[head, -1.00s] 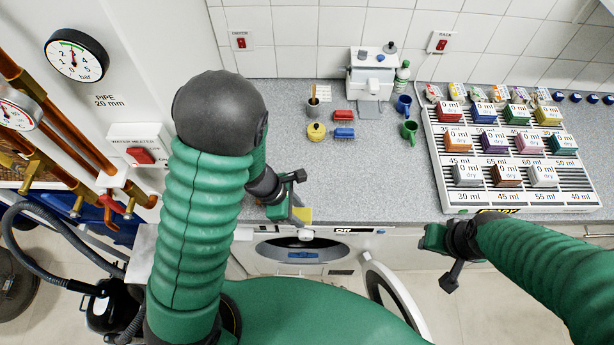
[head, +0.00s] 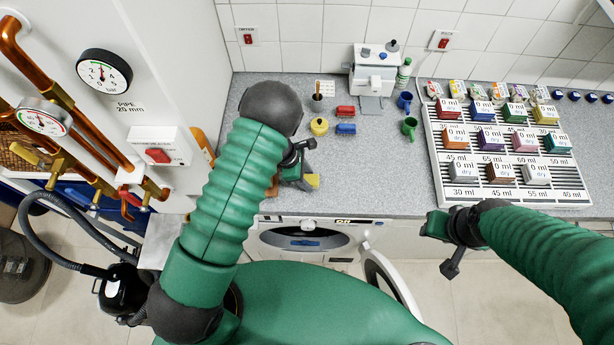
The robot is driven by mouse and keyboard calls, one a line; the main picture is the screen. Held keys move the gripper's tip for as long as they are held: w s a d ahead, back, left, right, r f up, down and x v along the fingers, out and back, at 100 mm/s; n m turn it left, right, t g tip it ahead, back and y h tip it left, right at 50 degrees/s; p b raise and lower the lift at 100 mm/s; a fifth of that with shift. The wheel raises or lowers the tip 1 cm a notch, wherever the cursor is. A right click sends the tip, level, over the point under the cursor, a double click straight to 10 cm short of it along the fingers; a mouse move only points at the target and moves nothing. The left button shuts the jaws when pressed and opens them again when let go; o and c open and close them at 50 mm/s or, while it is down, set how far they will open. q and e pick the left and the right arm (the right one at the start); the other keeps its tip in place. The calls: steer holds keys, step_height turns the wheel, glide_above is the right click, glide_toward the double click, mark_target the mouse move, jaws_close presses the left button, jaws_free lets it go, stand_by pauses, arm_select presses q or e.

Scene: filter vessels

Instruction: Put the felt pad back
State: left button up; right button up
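My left gripper (head: 304,178) is over the front left part of the grey counter. A small flat yellow piece (head: 313,181) shows at its fingertips and moves with it; it looks held and may be the felt pad, but I cannot tell its material. My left forearm and wrist hide part of the counter behind it. My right gripper (head: 428,229) hangs in front of the counter's front edge, low on the right, with nothing visible in it; its finger gap is too small to read.
Green (head: 409,127) and blue (head: 404,102) mugs are further right, beside a rack (head: 437,170) of coloured blocks. A washer's open door (head: 390,283) juts out below.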

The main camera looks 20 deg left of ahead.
arm_select(q)
steer(key=shift+o, duration=1.4)
steer(key=shift+r, duration=0.2)
